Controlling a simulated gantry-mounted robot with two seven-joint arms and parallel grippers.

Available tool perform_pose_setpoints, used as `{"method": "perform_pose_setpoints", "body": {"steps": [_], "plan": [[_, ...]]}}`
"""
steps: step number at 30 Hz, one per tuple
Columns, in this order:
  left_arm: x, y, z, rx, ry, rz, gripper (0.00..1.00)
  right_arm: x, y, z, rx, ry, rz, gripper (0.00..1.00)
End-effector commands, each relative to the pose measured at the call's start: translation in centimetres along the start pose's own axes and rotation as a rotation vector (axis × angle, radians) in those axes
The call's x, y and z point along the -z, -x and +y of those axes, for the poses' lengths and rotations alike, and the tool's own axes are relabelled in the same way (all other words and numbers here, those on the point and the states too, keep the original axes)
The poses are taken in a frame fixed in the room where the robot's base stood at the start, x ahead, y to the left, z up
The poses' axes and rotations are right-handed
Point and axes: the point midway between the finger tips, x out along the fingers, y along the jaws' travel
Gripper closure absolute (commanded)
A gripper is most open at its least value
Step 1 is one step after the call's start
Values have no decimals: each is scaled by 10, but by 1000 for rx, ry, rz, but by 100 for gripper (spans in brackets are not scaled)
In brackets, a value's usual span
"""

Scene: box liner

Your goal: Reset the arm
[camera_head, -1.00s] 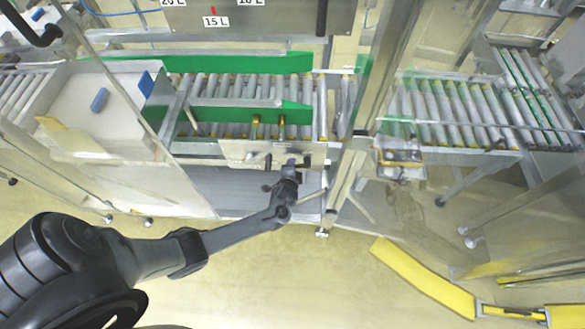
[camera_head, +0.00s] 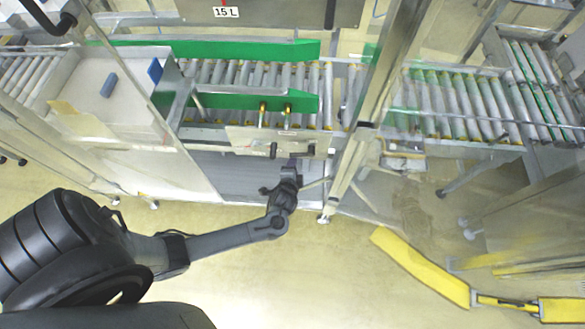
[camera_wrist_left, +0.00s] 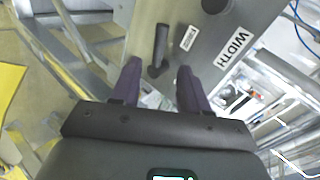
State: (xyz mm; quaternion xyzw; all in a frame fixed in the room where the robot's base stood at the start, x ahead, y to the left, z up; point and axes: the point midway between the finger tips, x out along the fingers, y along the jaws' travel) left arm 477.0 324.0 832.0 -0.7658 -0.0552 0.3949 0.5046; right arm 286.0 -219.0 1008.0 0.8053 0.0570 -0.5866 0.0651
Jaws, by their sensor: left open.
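My left arm reaches from the lower left of the head view up to the front of the conveyor. My left gripper (camera_head: 291,165) is just below the metal panel (camera_head: 250,139) with the small dark handles. In the left wrist view, the two purple-grey fingers (camera_wrist_left: 158,88) are spread apart with nothing between them. A dark handle (camera_wrist_left: 160,45) on the panel stands beyond the fingertips. The panel bears a label reading WIDTH (camera_wrist_left: 229,49). My right gripper is not in view.
The roller conveyor (camera_head: 240,75) has green side guides. A pale box (camera_head: 105,125) with blue pieces stands at its left. A metal post (camera_head: 385,95) rises to the right of the panel. A yellow barrier (camera_head: 420,268) lies at lower right. The floor below the arm is clear.

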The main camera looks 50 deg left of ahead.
Motion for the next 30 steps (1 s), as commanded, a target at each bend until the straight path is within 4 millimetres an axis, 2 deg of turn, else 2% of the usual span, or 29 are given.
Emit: {"method": "perform_pose_setpoints", "body": {"steps": [6,20,23,26,28,30], "plan": [[0,11,0,0,0,-1,55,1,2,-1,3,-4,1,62],[-2,12,2,-3,-1,-2,55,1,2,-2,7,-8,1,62],[-10,15,11,-16,-10,-11,55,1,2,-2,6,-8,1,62],[-26,20,28,-40,-22,-30,55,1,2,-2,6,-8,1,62],[-43,30,41,-62,-20,-48,55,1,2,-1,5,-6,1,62],[-49,45,44,-86,7,-32,55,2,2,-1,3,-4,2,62]]}}
